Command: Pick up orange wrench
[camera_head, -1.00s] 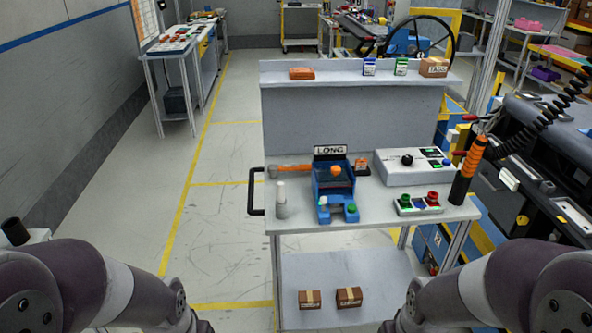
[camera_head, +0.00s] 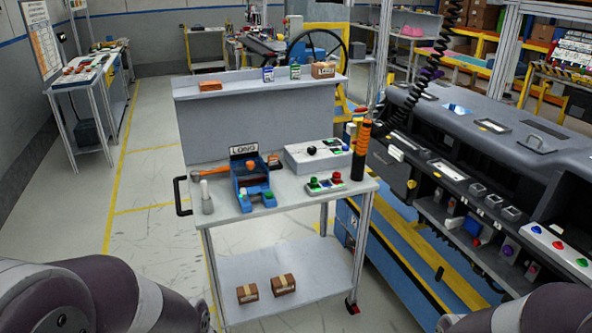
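An orange wrench (camera_head: 209,175) lies on the top of the grey cart (camera_head: 310,207), near its left back part. Its right end is partly hidden behind the blue holder (camera_head: 243,192) with the LONG sign (camera_head: 244,150). An orange and black cylindrical tool (camera_head: 361,152) stands upright at the cart's right edge. Parts of my arms show at the bottom left and bottom right corners. Neither of my grippers is in view, and nothing of mine touches the wrench.
A white box (camera_head: 318,157) and a button panel (camera_head: 326,185) sit right of the holder. A pale cylinder (camera_head: 206,197) stands in front of the wrench. Small cartons (camera_head: 283,285) lie on the lower shelf. The dashboard (camera_head: 480,130) is at the right. Floor left of the cart is clear.

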